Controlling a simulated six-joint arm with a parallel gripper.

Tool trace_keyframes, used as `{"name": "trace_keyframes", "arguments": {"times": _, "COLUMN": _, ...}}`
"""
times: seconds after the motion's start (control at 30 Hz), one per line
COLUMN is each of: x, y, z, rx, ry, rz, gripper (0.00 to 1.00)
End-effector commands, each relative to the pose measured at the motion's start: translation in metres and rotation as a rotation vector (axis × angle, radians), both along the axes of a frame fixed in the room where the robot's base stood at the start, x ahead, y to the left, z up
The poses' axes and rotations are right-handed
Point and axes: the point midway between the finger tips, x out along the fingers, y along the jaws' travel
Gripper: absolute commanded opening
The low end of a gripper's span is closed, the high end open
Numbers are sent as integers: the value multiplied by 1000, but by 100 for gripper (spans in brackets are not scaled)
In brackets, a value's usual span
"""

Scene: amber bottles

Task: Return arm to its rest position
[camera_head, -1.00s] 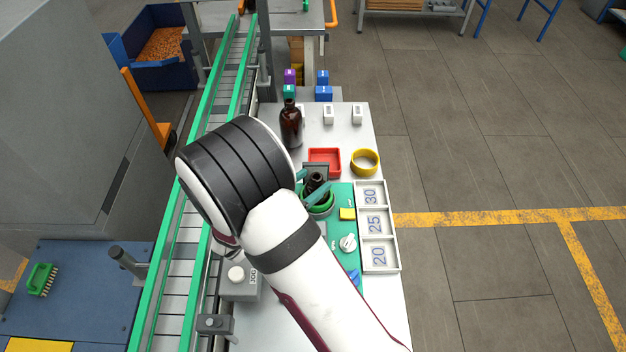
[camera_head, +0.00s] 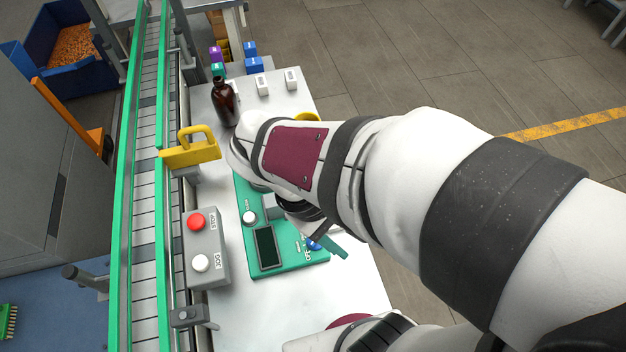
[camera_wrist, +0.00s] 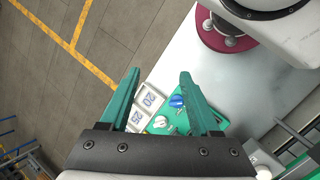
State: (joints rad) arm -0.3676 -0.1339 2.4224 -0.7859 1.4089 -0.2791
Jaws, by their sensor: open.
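My gripper (camera_wrist: 158,98) is open, with two teal fingers spread apart and nothing between them in the wrist view. In the wrist view it points over the white table (camera_wrist: 215,80), with the numbered tray and part of the green device showing beyond and between the fingers. In the head view my arm crosses the right and middle of the picture and hides much of the table; a teal finger (camera_head: 334,247) shows below the wrist by the green device. An amber bottle (camera_head: 225,104) stands upright on the far part of the table, apart from my gripper.
The green device (camera_head: 295,262) with screen and knobs lies under my wrist. A grey button box (camera_head: 206,250) and a yellow handle (camera_head: 190,152) stand beside the conveyor (camera_head: 147,200) on the left. The numbered tray (camera_wrist: 152,100) is near the table edge. White blocks (camera_head: 262,85) stand at the back.

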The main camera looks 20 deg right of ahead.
Motion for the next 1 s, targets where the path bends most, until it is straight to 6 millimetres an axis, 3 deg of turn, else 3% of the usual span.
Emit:
{"name": "trace_keyframes", "arguments": {"times": 0.03, "x": -21, "y": 5, "z": 5, "rx": 127, "ry": -81, "rz": -271, "gripper": 63}}
{"name": "trace_keyframes", "arguments": {"times": 0.1, "x": -39, "y": 24, "z": 9, "rx": 285, "ry": -166, "rz": -594, "gripper": 63}}
{"name": "trace_keyframes", "arguments": {"times": 0.23, "x": -45, "y": 47, "z": 18, "rx": 452, "ry": -244, "rz": -906, "gripper": 63}}
{"name": "trace_keyframes", "arguments": {"times": 1.0, "x": -45, "y": 52, "z": 20, "rx": 477, "ry": -252, "rz": -949, "gripper": 63}}
